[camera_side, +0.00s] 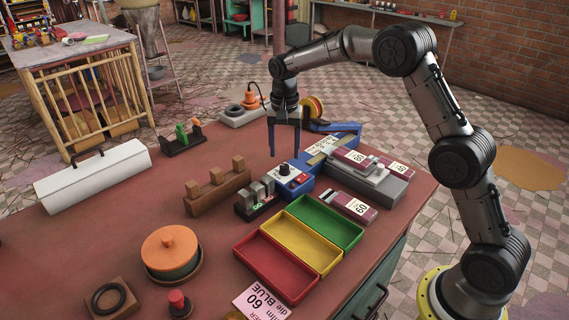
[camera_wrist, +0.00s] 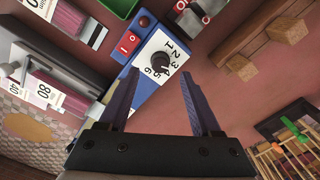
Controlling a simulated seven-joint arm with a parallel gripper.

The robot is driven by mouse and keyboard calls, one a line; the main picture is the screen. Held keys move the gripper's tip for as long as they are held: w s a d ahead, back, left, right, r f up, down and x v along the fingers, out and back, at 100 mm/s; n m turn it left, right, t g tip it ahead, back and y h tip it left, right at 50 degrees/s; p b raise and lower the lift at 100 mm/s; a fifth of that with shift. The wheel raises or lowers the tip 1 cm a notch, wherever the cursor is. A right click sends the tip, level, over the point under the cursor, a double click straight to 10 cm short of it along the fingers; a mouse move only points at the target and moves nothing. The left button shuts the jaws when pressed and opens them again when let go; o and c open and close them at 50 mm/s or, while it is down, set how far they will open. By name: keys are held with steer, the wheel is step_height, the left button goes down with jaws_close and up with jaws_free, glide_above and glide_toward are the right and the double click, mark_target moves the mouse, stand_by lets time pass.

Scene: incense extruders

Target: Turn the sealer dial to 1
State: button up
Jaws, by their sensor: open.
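The sealer (camera_side: 318,160) is a long blue device on the red-brown table. Its white face carries a round black dial (camera_wrist: 160,66) ringed by the numbers 1 to 6, with a red switch (camera_wrist: 130,43) beside it. The dial's pointer is too small to read surely; a light mark seems to face near the 4. In the side view the dial (camera_side: 284,169) shows small on the sealer's near end. My gripper (camera_side: 285,155) points down above the dial. In the wrist view its open fingers (camera_wrist: 160,70) lie to either side of the dial, with nothing held.
Green, yellow and red trays (camera_side: 262,262) lie in front of the sealer.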

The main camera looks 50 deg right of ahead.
mark_target(285, 166)
steer(key=shift+f, duration=2.55)
jaws_close()
